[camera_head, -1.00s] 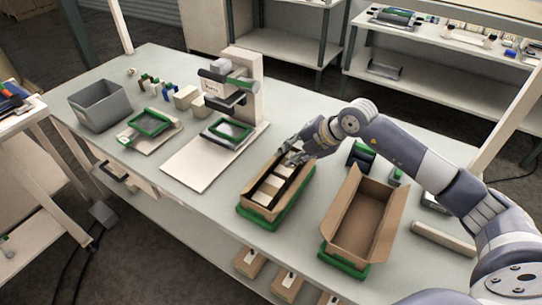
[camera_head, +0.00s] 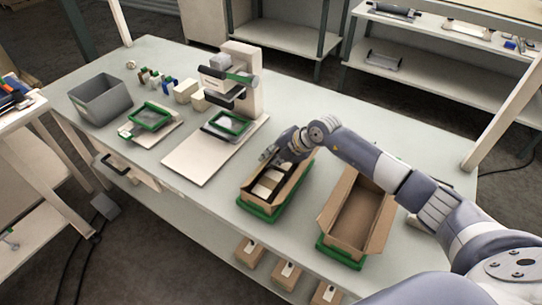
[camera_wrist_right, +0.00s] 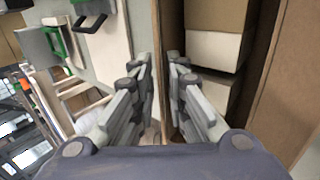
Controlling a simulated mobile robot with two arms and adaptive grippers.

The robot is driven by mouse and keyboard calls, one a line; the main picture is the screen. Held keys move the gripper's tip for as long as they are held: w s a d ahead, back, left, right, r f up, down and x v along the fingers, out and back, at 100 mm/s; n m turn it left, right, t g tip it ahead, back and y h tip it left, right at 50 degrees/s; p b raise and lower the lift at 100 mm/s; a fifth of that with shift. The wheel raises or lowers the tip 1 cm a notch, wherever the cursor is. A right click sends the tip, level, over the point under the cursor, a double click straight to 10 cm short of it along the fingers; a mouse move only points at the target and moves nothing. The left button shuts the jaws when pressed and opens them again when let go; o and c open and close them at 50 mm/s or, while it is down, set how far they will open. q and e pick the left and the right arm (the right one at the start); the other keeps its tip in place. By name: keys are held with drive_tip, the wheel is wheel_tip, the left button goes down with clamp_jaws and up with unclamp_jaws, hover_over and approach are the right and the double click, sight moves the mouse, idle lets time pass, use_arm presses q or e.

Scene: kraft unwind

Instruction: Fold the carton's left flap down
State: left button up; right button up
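The filled carton (camera_head: 289,195) is a brown open box in a green tray (camera_head: 258,212) on the bench, with pale blocks (camera_head: 268,183) and a dark strip inside. My right gripper (camera_head: 268,156) is over its far left end and hides part of the rim there. In the right wrist view, the two fingers (camera_wrist_right: 161,68) are close together with a narrow gap. A brown carton panel (camera_wrist_right: 171,28) runs up behind that gap; I cannot tell whether they touch it. Pale blocks (camera_wrist_right: 212,52) show to the right. My left gripper is not in view.
An empty open carton (camera_head: 352,215) in a green tray stands to the right. A press-like device (camera_head: 240,85) on a white board stands to the left, with a grey bin (camera_head: 100,100) farther left. The bench front is clear between board and cartons.

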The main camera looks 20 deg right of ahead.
clamp_jaws()
drive_tip(key=b, duration=0.1)
drive_tip(key=f+t+y+b, duration=0.1)
drive_tip(key=b, duration=0.1)
drive_tip(key=shift+s+d+f, duration=0.15)
drive_tip(key=shift+s, duration=0.1)
drive_tip(key=shift+d+r+t+y+b, duration=0.1)
drive_tip(key=shift+r+t+y+b, duration=0.2)
drive_tip(key=shift+t+b, duration=0.25)
drive_tip(key=o, duration=0.5)
unclamp_jaws()
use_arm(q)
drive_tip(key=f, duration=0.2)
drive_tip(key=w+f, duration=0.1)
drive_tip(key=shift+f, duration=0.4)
use_arm(e)
drive_tip(key=shift+o, duration=0.2)
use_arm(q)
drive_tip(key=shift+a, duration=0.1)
